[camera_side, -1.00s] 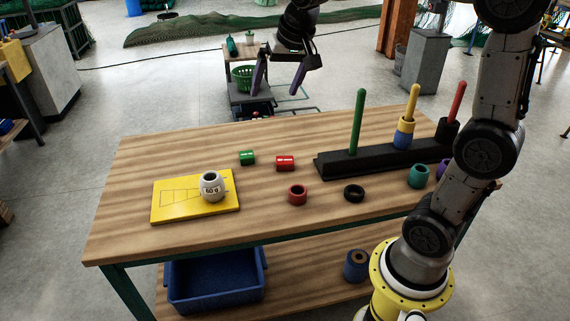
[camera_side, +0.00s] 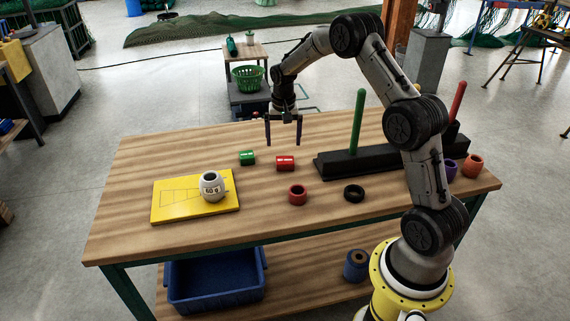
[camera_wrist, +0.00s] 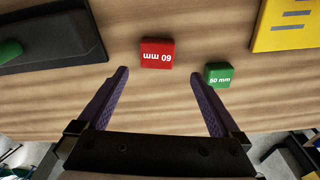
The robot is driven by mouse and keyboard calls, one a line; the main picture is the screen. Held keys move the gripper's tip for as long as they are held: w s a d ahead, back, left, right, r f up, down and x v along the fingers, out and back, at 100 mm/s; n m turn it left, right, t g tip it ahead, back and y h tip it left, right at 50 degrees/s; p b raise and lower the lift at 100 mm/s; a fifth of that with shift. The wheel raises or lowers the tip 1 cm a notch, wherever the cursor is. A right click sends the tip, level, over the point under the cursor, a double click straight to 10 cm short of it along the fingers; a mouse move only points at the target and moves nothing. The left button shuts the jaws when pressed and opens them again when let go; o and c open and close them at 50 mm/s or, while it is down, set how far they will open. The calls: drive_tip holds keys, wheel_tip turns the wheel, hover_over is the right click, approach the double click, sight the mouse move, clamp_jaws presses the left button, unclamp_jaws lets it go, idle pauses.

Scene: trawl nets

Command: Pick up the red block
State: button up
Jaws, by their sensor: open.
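The red block (camera_side: 285,163) lies on the wooden table, right of the green block (camera_side: 247,158). In the wrist view the red block (camera_wrist: 158,54) carries the marking "60 mm" and lies beyond the fingertips, between their lines. The green block (camera_wrist: 219,75), marked "50 mm", is near the right fingertip in that view. My gripper (camera_side: 283,144) is open and empty, pointing down above the table behind the red block. Its two purple fingers also show in the wrist view (camera_wrist: 158,72). Nothing is between them.
A black stand (camera_side: 335,165) with a green peg (camera_side: 358,122) is to the right. A yellow board (camera_side: 168,205) holds a white jar marked "60 g" (camera_side: 210,186). The table's front left is clear.

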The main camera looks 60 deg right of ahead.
sight(285, 159)
wheel_tip(285, 159, down, 3)
drive_tip(key=shift+d, duration=0.15)
drive_tip(key=shift+d+f, duration=0.2)
drive_tip(key=shift+f, duration=1.15)
drive_tip(key=shift+d+f, duration=0.2)
drive_tip(key=shift+f, duration=1.1)
drive_tip(key=shift+c, duration=0.2)
drive_tip(key=shift+r, duration=0.1)
drive_tip(key=c, duration=1.3)
